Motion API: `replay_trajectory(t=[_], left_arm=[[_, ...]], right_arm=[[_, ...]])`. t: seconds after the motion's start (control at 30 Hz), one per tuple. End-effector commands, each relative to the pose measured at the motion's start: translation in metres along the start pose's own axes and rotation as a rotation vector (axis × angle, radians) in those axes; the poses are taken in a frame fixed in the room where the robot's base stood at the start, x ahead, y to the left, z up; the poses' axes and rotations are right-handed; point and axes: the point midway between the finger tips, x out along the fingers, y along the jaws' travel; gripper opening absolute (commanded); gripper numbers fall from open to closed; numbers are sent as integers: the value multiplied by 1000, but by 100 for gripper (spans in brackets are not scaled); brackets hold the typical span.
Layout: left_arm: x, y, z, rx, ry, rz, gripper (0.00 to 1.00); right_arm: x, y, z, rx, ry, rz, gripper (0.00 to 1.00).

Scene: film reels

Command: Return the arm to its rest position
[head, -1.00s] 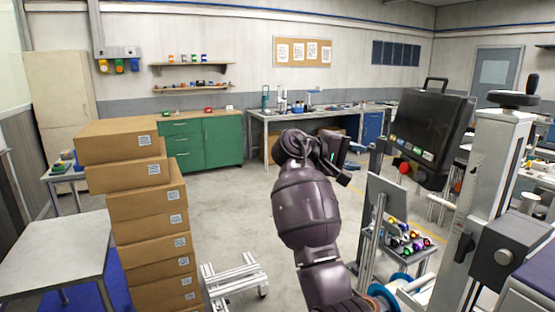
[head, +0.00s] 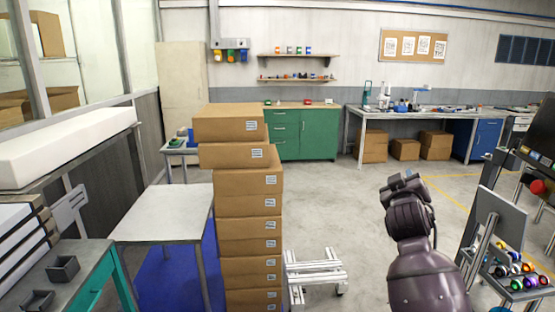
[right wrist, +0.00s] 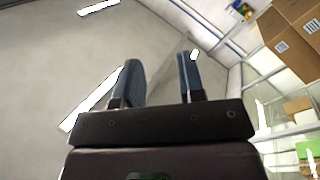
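My right arm (head: 425,265) rises from the bottom of the head view, right of the middle. Its dark wrist end (head: 405,190) is over open floor, and the fingers cannot be made out there. In the right wrist view my right gripper (right wrist: 160,80) has its two blue-grey fingers apart, with nothing held between them. My left gripper is in neither view.
A tall stack of cardboard boxes (head: 245,205) stands left of my arm, beside a grey table (head: 165,210). A low white frame cart (head: 315,270) is on the floor between. A rack with shiny coloured cylinders (head: 515,268) stands at right. The middle floor is clear.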

Motion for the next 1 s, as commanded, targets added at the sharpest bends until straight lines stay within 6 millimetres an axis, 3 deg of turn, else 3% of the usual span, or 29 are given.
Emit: replay_trajectory(t=[0.1, 0.4, 0.7, 1.0], left_arm=[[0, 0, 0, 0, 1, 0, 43], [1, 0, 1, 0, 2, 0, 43], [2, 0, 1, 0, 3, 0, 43], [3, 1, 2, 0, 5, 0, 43]], right_arm=[[-28, -33, 38, 97, 49, -105, 36], [-113, -91, 127, 324, 57, -311, 36], [-216, -127, 224, 452, -82, -443, 36], [-333, -142, 324, 446, -327, -514, 36]])
